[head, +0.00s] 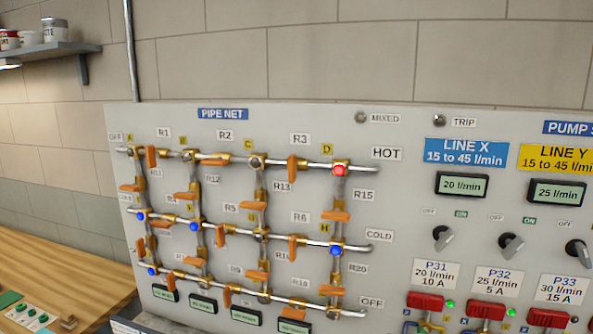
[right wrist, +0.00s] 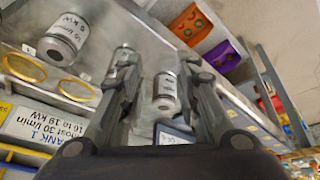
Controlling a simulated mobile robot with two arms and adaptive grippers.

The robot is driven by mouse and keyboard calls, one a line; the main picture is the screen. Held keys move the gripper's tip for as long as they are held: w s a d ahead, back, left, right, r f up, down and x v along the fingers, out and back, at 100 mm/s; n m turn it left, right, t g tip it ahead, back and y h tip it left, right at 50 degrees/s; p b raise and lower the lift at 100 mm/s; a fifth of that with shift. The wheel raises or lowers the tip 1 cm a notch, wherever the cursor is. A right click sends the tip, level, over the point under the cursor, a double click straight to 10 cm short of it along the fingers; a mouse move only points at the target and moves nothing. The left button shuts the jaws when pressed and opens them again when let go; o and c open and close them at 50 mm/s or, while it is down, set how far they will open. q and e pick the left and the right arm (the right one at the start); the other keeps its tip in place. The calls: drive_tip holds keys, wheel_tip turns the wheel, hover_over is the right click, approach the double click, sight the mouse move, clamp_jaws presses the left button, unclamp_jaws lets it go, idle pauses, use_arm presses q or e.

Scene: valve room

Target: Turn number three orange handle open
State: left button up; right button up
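The orange handle under label R3 (head: 292,167) sits on the top pipe, left of a red cap (head: 339,170). It stands upright, across the horizontal pipe. The R1 handle (head: 151,157) is also upright, while the R2 handle (head: 213,162) lies along the pipe. My right gripper (right wrist: 157,68) shows in the right wrist view, fingers apart, with no pipe net handle visible there. Neither gripper shows in the head view.
Right of the pipe net are displays, dark knobs and red switches (head: 428,301). A wooden bench (head: 60,265) is at left, below a shelf (head: 50,53). The right wrist view shows silver cylinders (right wrist: 64,38), yellow rings (right wrist: 24,67) and a purple bin (right wrist: 221,55).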

drive_tip(key=w+a+r+n+t+y, duration=0.1)
drive_tip(key=w+a+r+n+t, duration=0.1)
drive_tip(key=w+a+r+n, duration=0.8)
drive_tip(key=n+t+h+p, duration=0.1)
drive_tip(key=n+t+h, duration=0.85)
drive_tip(key=n, duration=0.75)
approach(290, 168)
drive_tip(key=shift+t+y, duration=0.65)
drive_tip(key=shift+y, duration=0.2)
drive_tip(key=p+x, duration=0.2)
drive_tip(key=x, duration=0.2)
drive_tip(key=d+p+x, duration=0.1)
drive_tip(key=p+x, duration=0.2)
drive_tip(key=x, duration=0.1)
drive_tip(key=shift+s+d, duration=0.15)
drive_tip(key=shift+s, duration=0.05)
drive_tip(key=shift+w+d+f, duration=0.15)
drive_tip(key=shift+w+f, duration=0.1)
drive_tip(key=shift+w, duration=0.5)
drive_tip(key=shift+c, duration=0.6)
clamp_jaws()
